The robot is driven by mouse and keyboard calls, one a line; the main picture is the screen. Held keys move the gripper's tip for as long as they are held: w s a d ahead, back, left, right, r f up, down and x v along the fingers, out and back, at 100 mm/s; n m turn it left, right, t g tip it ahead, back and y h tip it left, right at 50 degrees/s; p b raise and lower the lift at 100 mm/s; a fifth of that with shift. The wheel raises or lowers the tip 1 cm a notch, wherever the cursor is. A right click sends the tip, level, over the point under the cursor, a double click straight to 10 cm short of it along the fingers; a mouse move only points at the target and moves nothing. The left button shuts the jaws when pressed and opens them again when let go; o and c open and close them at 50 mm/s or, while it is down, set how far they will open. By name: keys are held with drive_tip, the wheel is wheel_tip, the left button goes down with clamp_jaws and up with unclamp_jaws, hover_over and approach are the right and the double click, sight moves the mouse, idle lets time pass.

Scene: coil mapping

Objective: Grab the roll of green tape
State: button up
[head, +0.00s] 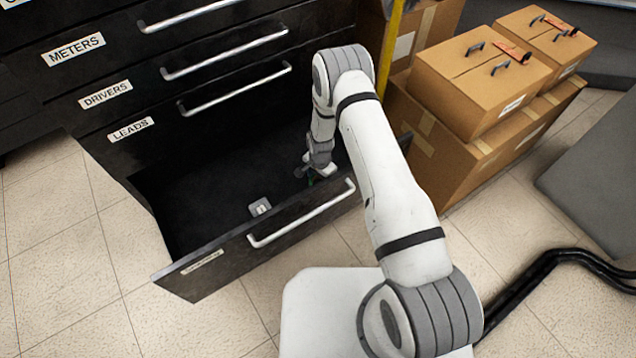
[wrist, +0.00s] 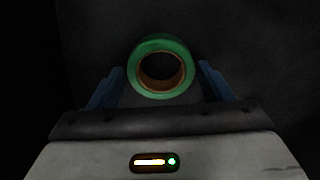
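The roll of green tape (wrist: 160,50) shows in the wrist view as a green ring with a brown core, its hole facing the camera. My gripper (wrist: 160,80) is open, with one blue finger on each side of the roll. Small dark gaps show between the roll and the fingers. In the head view my gripper (head: 308,174) reaches down into the open bottom drawer (head: 200,190).
A small light grey item (head: 260,207) lies in the drawer. The drawer front with its handle (head: 300,213) stands on the near side. Closed drawers (head: 130,130) rise behind. Cardboard boxes (head: 475,80) and a yellow post (head: 390,45) stand to the right.

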drive_tip(key=c, duration=0.7)
